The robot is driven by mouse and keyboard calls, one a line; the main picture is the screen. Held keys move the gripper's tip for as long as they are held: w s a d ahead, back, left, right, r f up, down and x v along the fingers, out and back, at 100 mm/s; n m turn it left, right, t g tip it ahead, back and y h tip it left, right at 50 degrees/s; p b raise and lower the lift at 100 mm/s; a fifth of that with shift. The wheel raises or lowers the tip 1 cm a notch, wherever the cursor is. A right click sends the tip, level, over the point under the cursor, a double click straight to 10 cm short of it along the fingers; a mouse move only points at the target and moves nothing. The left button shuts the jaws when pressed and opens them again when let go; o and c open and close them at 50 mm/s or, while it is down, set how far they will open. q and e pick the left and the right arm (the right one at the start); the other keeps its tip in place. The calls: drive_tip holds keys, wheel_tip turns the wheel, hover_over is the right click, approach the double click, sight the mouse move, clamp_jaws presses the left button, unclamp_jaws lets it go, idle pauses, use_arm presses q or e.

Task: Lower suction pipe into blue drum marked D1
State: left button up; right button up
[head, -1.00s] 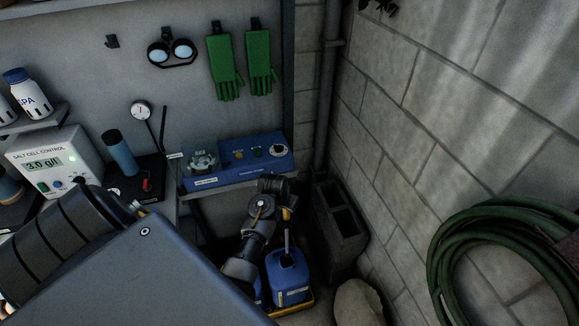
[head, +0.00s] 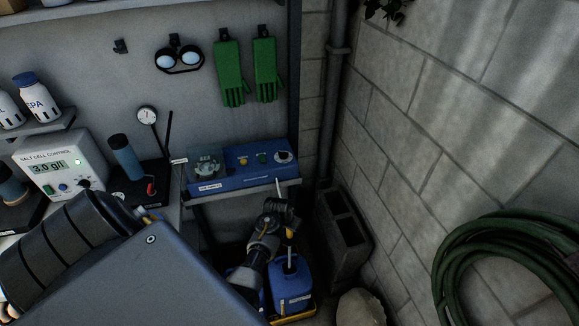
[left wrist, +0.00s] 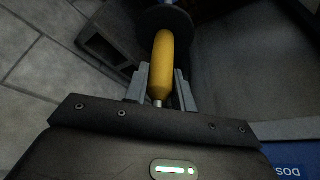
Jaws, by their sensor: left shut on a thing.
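My left gripper (head: 286,226) is shut on the yellow grip of the suction pipe, above a blue drum (head: 292,292) on the floor. In the left wrist view its fingers (left wrist: 161,88) flank the yellow grip (left wrist: 163,62), with a dark disc beyond it. In the head view the suction pipe (head: 289,262) runs down from the grip to the drum's top opening and seems to enter it; its lower end is hidden. The drum's label is too small to read. Part of another blue container shows behind my arm. My right gripper is out of view.
The drum stands in a yellow-edged tray (head: 296,318). Grey hollow blocks (head: 343,232) stand close on its right, by the stone wall. A shelf with a blue pump unit (head: 240,167) is just above and behind. A green hose coil (head: 445,265) hangs at right.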

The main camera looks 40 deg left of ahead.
use_arm(q)
drive_tip(key=shift+f, duration=2.2)
wheel_tip(320, 180, down, 3)
drive_tip(key=shift+f+b, duration=0.1)
drive_tip(key=shift+b, duration=1.1)
drive_tip(key=b, duration=0.6)
hover_over(289, 258)
drive_tip(key=f, duration=0.5)
drive_tip(key=shift+w+a+f, duration=0.15)
drive_tip(key=shift+w+f, duration=0.15)
drive_tip(key=shift+w, duration=0.05)
wheel_tip(289, 258, down, 13)
drive_tip(key=b, duration=1)
drive_tip(key=shift+f, duration=0.2)
drive_tip(key=shift+f+b, duration=0.3)
drive_tip(key=shift+b, duration=0.05)
drive_tip(key=shift+f, duration=0.25)
drive_tip(key=o, duration=1)
drive_tip(key=shift+f, duration=0.1)
drive_tip(key=shift+o, duration=0.2)
